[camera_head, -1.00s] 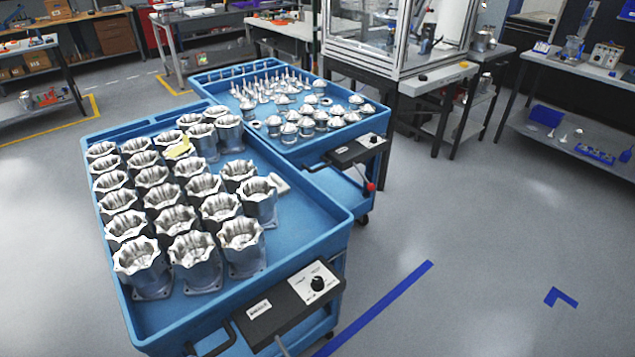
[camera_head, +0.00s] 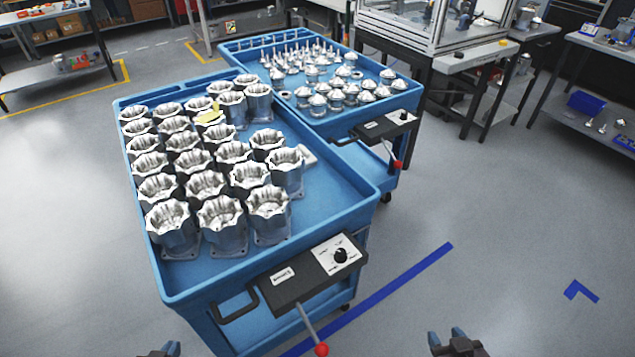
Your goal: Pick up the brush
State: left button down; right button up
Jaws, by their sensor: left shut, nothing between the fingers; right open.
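A small yellow item (camera_head: 210,115), which may be the brush, lies across the tops of the metal housings on the near blue cart; it is too small to tell for sure. A small pale item (camera_head: 308,155) lies on the cart bed right of the housings, partly hidden by one. My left gripper (camera_head: 162,350) just shows at the bottom edge, shut and empty, in front of the cart. My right gripper (camera_head: 454,341) is open and empty at the bottom, over the floor right of the cart. Both are well apart from these items.
The near blue cart (camera_head: 335,205) holds rows of housings on its left; its right side is bare. A control box (camera_head: 305,270) and a red-knobbed lever (camera_head: 321,349) stick out in front. A second cart (camera_head: 245,57) with metal parts adjoins behind. Floor to the right is clear.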

aim_at(311, 161)
jog(key=l+u, duration=0.15)
jog(key=u, duration=0.75)
jog(key=l+u, duration=0.75)
jog(key=k+l+u, duration=0.1)
jog(key=l, duration=0.2)
jog(key=l+u, duration=0.15)
jog(key=k+l+u, duration=0.1)
jog(key=l, duration=0.3)
jog(key=k+l, duration=0.15)
jog(key=l, duration=0.15)
jog(key=k+l, duration=0.15)
jog(key=l, duration=0.2)
jog(key=k+l, duration=0.15)
jog(key=l, duration=0.15)
jog(key=u, duration=0.05)
